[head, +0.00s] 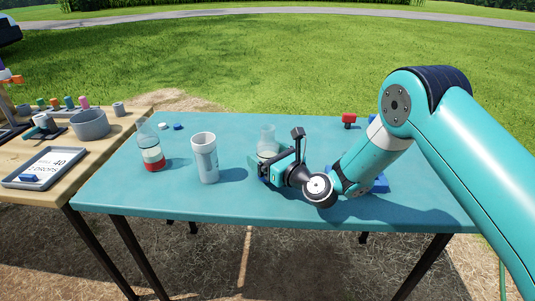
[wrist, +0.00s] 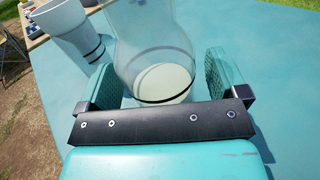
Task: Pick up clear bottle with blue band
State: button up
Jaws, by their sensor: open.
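A clear bottle (head: 267,138) stands upright on the teal table behind my gripper (head: 264,170) in the head view. Its lower part is hidden there, and I cannot make out a blue band. In the wrist view the clear bottle (wrist: 152,35) rises between the two fingers of my gripper (wrist: 163,78), with a pale bottom part and a thin dark line. The gripper is open, one finger on each side of the bottle. I cannot tell whether either finger touches it. Another clear bottle (head: 150,145) with a red band stands at the left of the table.
A white cup (head: 204,158) stands left of my gripper, and shows at upper left in the wrist view (wrist: 72,25). White (head: 163,126) and blue (head: 178,127) caps lie behind it. A red-topped item (head: 348,120) and a blue object (head: 380,184) are at right. A wooden table (head: 50,198) adjoins left.

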jog(key=shift+w+a, duration=0.15)
jog(key=c, duration=1.1)
jog(key=shift+r, duration=0.1)
notch_tip(320, 180, up, 28)
jog(key=p, duration=1.4)
jog(key=shift+w+p, duration=1.05)
jog(key=shift+w, duration=2.95)
